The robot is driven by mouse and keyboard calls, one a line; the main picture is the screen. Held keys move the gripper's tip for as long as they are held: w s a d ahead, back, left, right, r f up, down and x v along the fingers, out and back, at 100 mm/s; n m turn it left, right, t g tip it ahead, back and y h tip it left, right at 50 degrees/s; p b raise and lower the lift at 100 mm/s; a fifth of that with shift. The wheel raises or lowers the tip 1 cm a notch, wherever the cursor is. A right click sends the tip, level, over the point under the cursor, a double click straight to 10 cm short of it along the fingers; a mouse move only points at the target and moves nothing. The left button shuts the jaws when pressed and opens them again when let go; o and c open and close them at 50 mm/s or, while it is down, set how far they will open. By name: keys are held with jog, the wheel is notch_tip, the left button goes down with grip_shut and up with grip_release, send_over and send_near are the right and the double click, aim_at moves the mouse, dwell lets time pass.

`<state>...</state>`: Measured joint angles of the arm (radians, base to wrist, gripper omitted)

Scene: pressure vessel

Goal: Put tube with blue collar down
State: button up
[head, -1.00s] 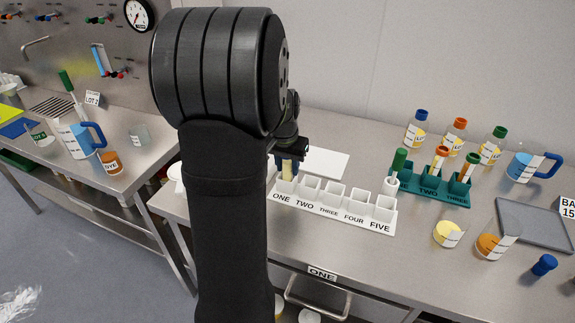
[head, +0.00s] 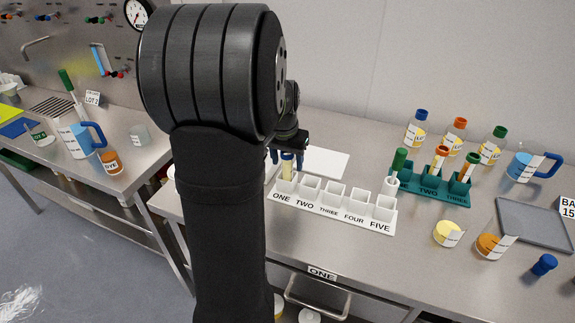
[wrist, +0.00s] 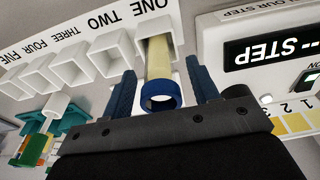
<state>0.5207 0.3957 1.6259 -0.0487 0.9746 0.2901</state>
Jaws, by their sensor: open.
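The tube with the blue collar (head: 287,168) stands in slot ONE of the white rack (head: 330,212), holding pale yellow contents. In the wrist view the tube (wrist: 159,62) has its lower end inside the slot and its blue-rimmed mouth towards me. My gripper (wrist: 162,84) is open, with one blue finger on each side of the tube and a visible gap to each. In the head view my gripper (head: 288,153) is at the tube's top, partly hidden by my arm. Slots TWO to FOUR look empty.
Capped bottles (head: 455,135) stand behind. A white device with a STEP display (wrist: 275,45) is close to the gripper.

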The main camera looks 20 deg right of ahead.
jog(key=r, duration=0.6)
jog(key=s+a+r, duration=0.1)
jog(key=r, duration=0.2)
jog(key=shift+r, duration=0.35)
jog(key=f, duration=0.8)
jog(key=w+d+f, duration=0.1)
jog(key=f, duration=0.3)
jog(key=shift+w+d, duration=0.1)
jog(key=shift+w+d+r, duration=0.1)
jog(key=shift+r, duration=1.8)
